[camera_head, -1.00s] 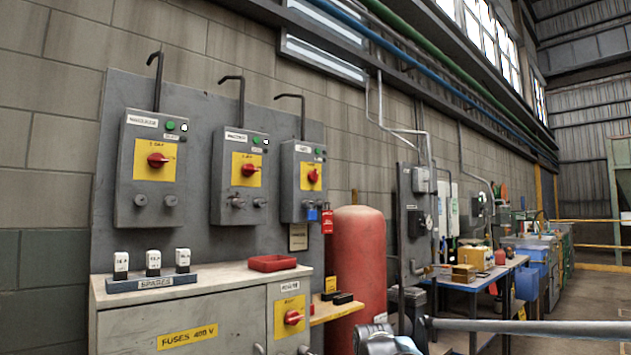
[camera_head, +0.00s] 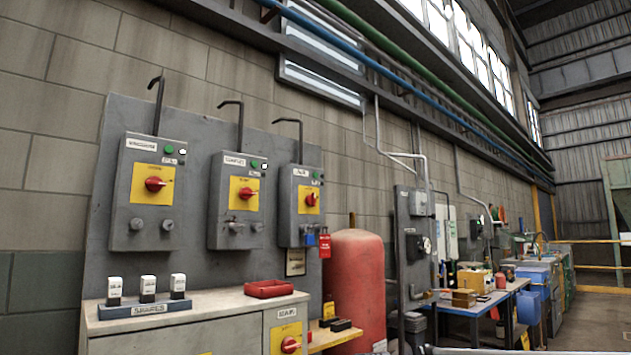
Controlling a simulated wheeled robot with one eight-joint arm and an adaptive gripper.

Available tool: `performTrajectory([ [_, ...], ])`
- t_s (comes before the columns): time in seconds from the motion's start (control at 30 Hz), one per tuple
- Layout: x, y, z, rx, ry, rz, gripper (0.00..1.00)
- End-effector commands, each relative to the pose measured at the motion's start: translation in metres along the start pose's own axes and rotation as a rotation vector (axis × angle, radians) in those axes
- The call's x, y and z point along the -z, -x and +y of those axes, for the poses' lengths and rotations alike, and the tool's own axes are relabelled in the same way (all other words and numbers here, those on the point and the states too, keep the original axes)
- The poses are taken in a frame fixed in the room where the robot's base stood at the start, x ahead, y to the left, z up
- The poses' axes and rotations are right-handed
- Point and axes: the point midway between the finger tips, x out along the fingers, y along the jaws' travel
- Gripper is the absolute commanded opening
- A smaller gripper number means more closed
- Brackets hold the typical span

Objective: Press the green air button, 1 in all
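Three grey switch boxes hang on a grey panel (camera_head: 215,120) on the block wall. The right box (camera_head: 300,228) has a short white label that seems to read AIR. A small green button (camera_head: 316,174) sits at its upper right, with a red rotary switch (camera_head: 311,199) on a yellow plate below. The middle box (camera_head: 231,215) and left box (camera_head: 127,212) also carry green buttons, the middle one (camera_head: 254,163) and the left one (camera_head: 168,149). Nothing is touching any of the buttons. My gripper is not visible in this view.
A cabinet (camera_head: 215,330) below the panel bears a red tray (camera_head: 268,289) and a rack of several fuses (camera_head: 146,310). A red cylinder (camera_head: 357,275) stands to the right. A blue workbench (camera_head: 480,308) is farther right. Open floor (camera_head: 598,318) lies at far right.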

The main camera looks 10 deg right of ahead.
Motion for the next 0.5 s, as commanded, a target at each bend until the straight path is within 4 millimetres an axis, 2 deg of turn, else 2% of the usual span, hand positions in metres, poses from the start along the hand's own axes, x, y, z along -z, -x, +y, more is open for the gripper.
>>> performTrajectory([
  [0.03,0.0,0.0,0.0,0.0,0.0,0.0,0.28],
  [0.1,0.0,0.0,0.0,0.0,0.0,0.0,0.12],
  [0.17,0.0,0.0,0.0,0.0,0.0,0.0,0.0],
  [0.5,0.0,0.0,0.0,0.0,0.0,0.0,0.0],
])
